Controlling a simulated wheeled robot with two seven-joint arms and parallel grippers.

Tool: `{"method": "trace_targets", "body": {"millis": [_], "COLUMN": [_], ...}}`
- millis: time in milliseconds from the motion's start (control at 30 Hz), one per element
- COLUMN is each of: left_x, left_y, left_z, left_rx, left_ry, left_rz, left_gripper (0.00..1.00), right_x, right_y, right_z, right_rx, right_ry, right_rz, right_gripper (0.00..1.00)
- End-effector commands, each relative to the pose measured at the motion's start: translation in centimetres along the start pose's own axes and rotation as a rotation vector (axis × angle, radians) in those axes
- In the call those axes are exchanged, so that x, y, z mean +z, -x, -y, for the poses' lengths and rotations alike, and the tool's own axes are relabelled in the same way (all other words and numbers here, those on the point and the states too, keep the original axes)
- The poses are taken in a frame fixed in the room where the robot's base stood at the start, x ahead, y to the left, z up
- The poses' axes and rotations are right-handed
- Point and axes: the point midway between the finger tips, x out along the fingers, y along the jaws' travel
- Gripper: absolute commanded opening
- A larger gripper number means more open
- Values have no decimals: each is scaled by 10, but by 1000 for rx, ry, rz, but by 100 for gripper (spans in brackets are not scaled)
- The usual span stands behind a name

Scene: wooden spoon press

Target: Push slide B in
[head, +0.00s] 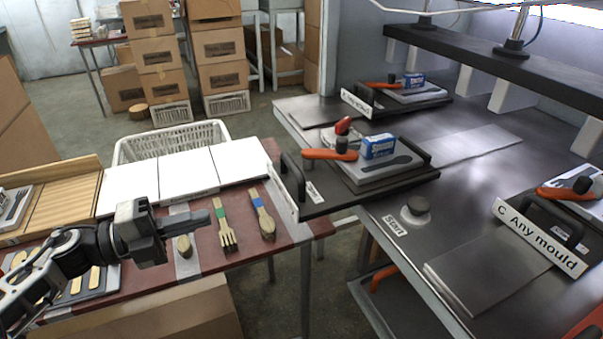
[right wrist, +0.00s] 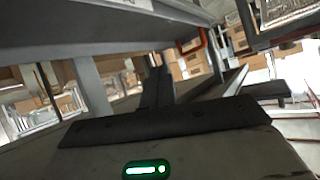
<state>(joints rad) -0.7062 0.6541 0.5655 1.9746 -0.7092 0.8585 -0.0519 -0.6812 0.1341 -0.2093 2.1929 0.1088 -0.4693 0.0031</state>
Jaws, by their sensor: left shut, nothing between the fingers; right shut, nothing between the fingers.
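The middle slide (head: 405,185), which I take to be slide B, is a dark plate sticking out to the left of the press bed. Its letter is not readable. Its black handle (head: 291,176) and pale front plate are at the left end. On it sit a grey mould with an orange lever (head: 330,154) and a blue-and-white box (head: 379,146). My left gripper (head: 208,217) is shut and empty over the red table, left of and apart from the handle. My right gripper (right wrist: 157,82) is shut and empty in the right wrist view; the head view does not show it.
The press bed (head: 470,190) carries another slide (head: 410,92) behind and the C slide (head: 553,228) at right. A START button (head: 415,208) is in front. An overhead beam (head: 480,60) spans the press.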

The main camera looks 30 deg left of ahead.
Motion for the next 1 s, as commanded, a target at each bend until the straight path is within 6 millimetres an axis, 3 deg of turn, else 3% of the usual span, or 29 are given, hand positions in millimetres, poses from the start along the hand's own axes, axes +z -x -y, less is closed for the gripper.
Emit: {"method": "trace_targets", "body": {"millis": [167,600,800,1000], "left_x": [0,0,0,0], "left_y": [-24,-114,-134,-139], "left_z": [2,3,2,1], "left_rx": [-3,-5,-4,-3], "left_ry": [-3,0,2,3], "left_rz": [-5,-3,-1,-1], "left_gripper": [0,0,0,0], "right_x": [9,11,3,3], "right_y": [3,5,3,3], "right_z": [2,2,1,1], "right_rx": [-2,4,6,6], "right_ry": [-4,4,11,13], "right_rz": [24,39,24,24], "right_gripper": [0,0,0,0]}}
